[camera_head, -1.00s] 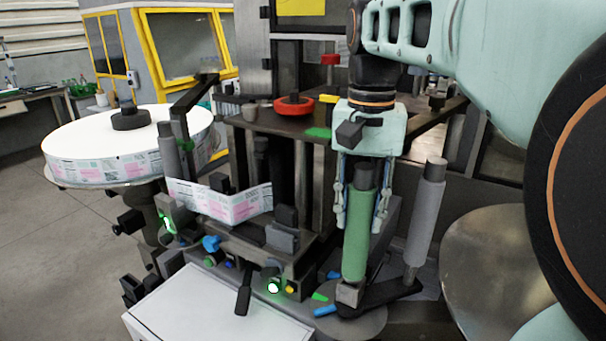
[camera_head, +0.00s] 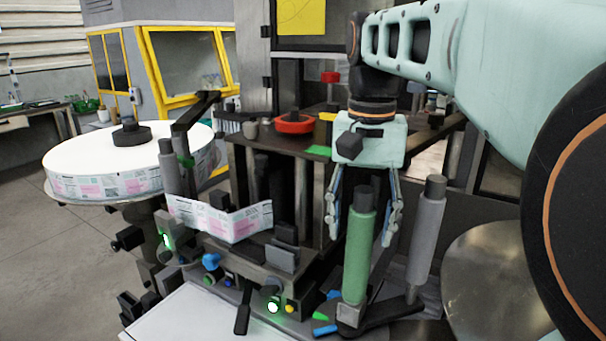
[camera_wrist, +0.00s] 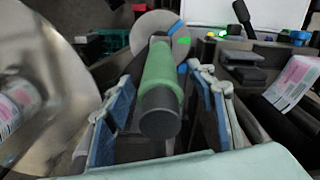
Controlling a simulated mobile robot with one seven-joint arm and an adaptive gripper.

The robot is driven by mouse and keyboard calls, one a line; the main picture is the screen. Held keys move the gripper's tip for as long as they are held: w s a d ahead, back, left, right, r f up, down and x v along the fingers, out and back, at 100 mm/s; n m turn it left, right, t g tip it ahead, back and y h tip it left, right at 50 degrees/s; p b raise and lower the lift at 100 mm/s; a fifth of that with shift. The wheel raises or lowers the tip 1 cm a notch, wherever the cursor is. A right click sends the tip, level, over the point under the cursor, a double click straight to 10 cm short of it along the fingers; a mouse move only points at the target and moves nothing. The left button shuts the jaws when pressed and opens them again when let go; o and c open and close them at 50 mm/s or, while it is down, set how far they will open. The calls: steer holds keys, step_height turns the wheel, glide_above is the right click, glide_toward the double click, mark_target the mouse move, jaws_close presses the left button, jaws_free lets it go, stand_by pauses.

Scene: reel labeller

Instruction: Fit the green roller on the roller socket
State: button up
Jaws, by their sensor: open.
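The green roller (camera_head: 357,252) stands nearly upright in the head view, its lower end at a small grey block, the roller socket (camera_head: 349,315), on a dark arm. Whether it is fully seated I cannot tell. My gripper (camera_head: 361,236) is open above and around the roller's upper part, with a finger on each side and gaps between. In the wrist view the green roller (camera_wrist: 160,80) runs away from the camera between my spread fingers (camera_wrist: 160,115), its dark end cap nearest.
A grey roller (camera_head: 427,235) stands just right of the green one. A large shiny disc (camera_head: 495,265) is farther right. The label web (camera_head: 232,222) and machine blocks are on the left. A white reel (camera_head: 85,150) stands at far left.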

step_height(320, 180, up, 11)
steer(key=shift+f, duration=0.15)
stand_by(0.4)
